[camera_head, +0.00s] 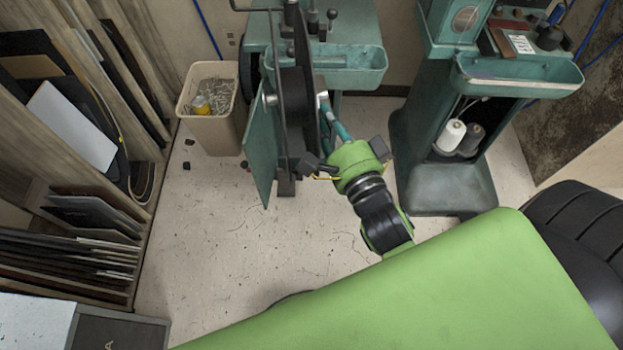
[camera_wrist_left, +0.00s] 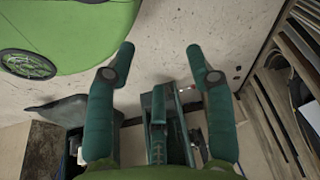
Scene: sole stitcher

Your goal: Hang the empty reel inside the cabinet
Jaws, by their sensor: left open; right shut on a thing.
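My right gripper (camera_head: 329,112) reaches to the right side of the middle green machine. Its fingertips are partly hidden by the machine. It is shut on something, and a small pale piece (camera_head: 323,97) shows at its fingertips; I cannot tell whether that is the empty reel. The cabinet appears to be this machine's lower body, with a teal panel (camera_head: 262,150) standing out at its left like an open door. Its inside is hidden. My left gripper (camera_wrist_left: 160,58) is open and empty over the floor in the left wrist view; it is outside the head view.
A second green machine (camera_head: 447,187) stands right, with a white cone (camera_head: 450,136) and a dark cone (camera_head: 471,139) in its opening. A beige bin (camera_head: 211,130) stands left of the middle machine. Wooden racks (camera_head: 140,215) line the left. The floor between is mostly clear.

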